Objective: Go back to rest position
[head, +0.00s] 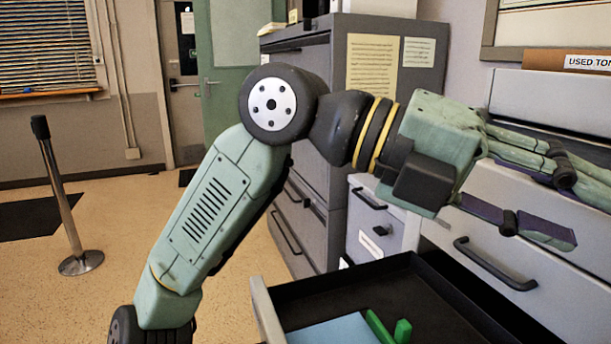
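My gripper (572,212) is at the right of the head view, at the end of my raised arm. Its two green and dark fingers are spread apart and point to the right, in front of a grey drawer cabinet (450,245). Nothing shows between the fingers. The gripper is above and to the right of an open drawer (440,300) and does not appear to touch it. The far side of the fingers is hidden.
The open drawer holds a blue flat item (335,330) and green items (403,331). A tall grey filing cabinet (310,215) stands behind my arm. A post (62,195) stands at the left. Open floor (120,230) lies left of my arm.

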